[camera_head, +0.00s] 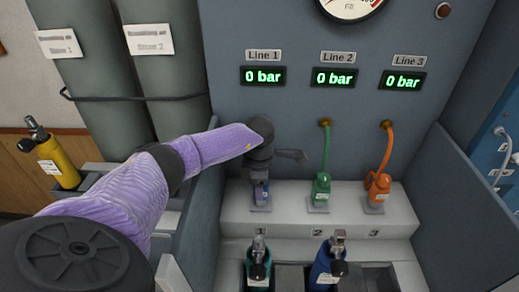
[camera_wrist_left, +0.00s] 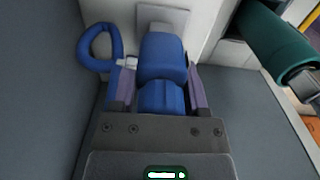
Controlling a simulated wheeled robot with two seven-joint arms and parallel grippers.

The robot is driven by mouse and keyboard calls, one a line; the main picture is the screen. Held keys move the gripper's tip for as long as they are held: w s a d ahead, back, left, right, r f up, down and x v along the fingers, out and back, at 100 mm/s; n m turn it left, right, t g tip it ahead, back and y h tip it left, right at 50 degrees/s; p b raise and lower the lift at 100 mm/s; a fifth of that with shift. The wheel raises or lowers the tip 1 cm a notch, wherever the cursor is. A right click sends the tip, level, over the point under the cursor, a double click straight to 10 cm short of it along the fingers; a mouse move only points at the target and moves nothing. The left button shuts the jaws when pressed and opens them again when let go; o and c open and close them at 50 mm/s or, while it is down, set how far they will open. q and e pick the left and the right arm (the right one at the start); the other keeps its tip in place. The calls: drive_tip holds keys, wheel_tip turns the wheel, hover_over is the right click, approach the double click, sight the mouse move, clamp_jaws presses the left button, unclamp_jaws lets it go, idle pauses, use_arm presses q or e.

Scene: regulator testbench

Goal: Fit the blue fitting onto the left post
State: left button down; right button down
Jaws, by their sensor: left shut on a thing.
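My left gripper (camera_wrist_left: 160,95) is shut on the blue fitting (camera_wrist_left: 163,58), which sits between its two fingers in the left wrist view. A blue hose loop (camera_wrist_left: 92,45) shows beside it. In the head view, my left gripper (camera_head: 260,186) points down at the leftmost station, above the number 1, and mostly hides the fitting. The left post is hidden behind the gripper and fitting; only its grey base plate (camera_head: 261,208) shows. I cannot tell whether the fitting is seated on the post. My right gripper is not in view.
A green fitting (camera_head: 321,187) and an orange fitting (camera_head: 379,187) stand at stations 2 and 3, with hoses to the panel (camera_head: 300,120). A teal bottle (camera_head: 257,268) and a blue bottle (camera_head: 325,265) stand in front. All three displays read 0 bar. Side walls (camera_head: 480,205) flank the bench.

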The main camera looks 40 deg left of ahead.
use_arm(q)
drive_tip(key=shift+f, duration=0.1)
unclamp_jaws()
wheel_tip(320, 180, up, 10)
drive_tip(key=shift+r+p, duration=0.1)
drive_tip(key=shift+p, duration=0.75)
